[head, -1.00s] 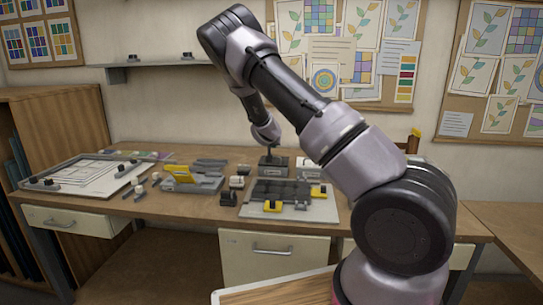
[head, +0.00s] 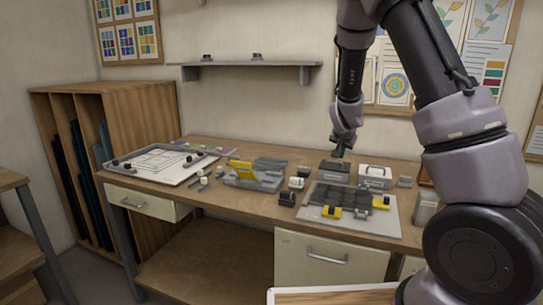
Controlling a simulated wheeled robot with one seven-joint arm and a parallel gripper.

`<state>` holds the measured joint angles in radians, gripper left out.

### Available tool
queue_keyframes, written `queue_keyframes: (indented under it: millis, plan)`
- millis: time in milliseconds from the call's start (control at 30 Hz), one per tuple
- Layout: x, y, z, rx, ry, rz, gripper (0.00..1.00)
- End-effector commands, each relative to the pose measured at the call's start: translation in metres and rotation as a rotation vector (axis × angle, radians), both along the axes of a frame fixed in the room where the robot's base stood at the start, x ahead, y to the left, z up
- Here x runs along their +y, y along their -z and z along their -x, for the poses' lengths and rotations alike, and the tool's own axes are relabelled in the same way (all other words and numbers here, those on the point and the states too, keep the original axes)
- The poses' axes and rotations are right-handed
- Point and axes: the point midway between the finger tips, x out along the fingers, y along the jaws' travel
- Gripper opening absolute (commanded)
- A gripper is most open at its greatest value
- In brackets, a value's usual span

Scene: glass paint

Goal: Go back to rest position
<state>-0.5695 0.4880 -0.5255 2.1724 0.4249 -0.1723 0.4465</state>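My gripper (head: 340,152) hangs at the end of my arm, above the back of the workbench. It points down, close over a small dark-topped box (head: 333,171). It is small and dark in this view, so I cannot tell whether its fingers are open or shut, or whether they touch the box. My arm comes in from the right and bends high near the top edge. The workbench (head: 215,205) stands ahead of me.
On the bench are a white framed panel (head: 150,178) at left, a grey stand with a yellow part (head: 255,174), a board with dark plates and yellow blocks (head: 350,207), and a grey box (head: 375,176). A wooden rack (head: 135,110) stands left. A shelf (head: 245,64) hangs above.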

Motion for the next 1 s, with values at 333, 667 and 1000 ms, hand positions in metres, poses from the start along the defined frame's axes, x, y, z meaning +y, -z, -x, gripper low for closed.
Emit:
queue_keyframes:
  millis: [333,667,1000]
  plan:
    - [0.006,-0.123,0.097,0.072,-0.090,-0.242,0.00]
    - [0.011,-0.213,0.225,0.079,-0.241,-0.282,0.00]
    - [0.017,-0.239,0.331,0.089,-0.318,-0.197,0.00]
